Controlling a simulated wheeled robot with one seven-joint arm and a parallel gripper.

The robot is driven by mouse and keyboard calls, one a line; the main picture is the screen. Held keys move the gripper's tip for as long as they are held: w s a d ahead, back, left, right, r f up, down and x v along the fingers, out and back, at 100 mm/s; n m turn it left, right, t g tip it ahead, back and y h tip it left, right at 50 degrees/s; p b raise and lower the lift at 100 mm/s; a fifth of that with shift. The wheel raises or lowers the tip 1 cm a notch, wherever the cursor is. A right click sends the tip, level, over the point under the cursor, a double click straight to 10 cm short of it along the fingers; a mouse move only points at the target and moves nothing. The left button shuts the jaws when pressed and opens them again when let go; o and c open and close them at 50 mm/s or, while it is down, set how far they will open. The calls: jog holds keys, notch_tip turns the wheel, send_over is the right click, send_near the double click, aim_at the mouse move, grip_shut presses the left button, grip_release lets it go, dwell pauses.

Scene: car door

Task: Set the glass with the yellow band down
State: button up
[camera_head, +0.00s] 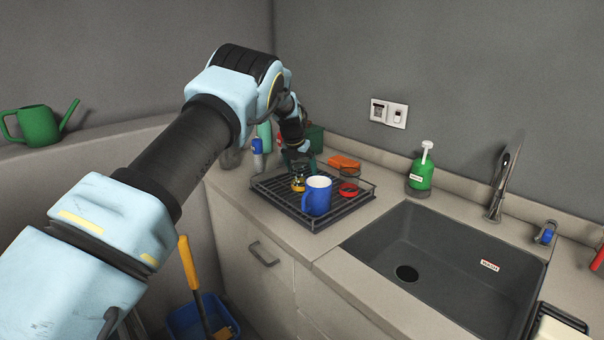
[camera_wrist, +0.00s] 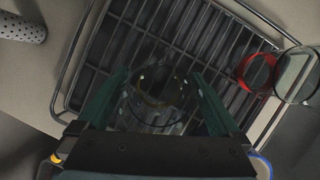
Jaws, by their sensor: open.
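The glass with the yellow band (camera_head: 298,183) stands in the dark dish rack (camera_head: 348,207), just behind the blue mug (camera_head: 317,196). In the wrist view the clear glass (camera_wrist: 152,100) shows between my two green fingers, its band dim. My gripper (camera_wrist: 158,76) is open, with a finger on each side of the glass. In the head view my gripper (camera_head: 298,158) is over the back of the rack, partly hidden by my wrist. The wire rack (camera_wrist: 140,32) fills most of the wrist view below my fingers.
A red-banded item (camera_head: 348,189) is at the rack's right side; in the wrist view a red ring (camera_wrist: 257,71) lies close to a clear round rim (camera_wrist: 296,75). Orange sponges (camera_head: 343,162) lie behind the rack. A green soap bottle (camera_head: 420,174) stands behind the sink (camera_head: 440,262).

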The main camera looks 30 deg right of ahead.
jog(key=b+v, duration=0.3)
jog(key=v, duration=0.8)
jog(key=a+m+y, duration=0.2)
jog(key=a+m, duration=0.7)
jog(key=a, duration=1.8)
jog(key=s+a+f+m, duration=0.2)
jog(key=s+a+m, duration=0.6)
jog(key=s+a, duration=0.3)
jog(key=s+a+f+m+g+y, duration=0.1)
jog(key=s+a+f+m, duration=0.2)
jog(key=s+a+m, duration=0.6)
jog(key=s+a, duration=0.2)
jog(key=s, duration=0.1)
jog(key=shift+a+f+y, duration=0.2)
jog(key=shift+a+y, duration=0.1)
jog(key=shift+a, duration=0.05)
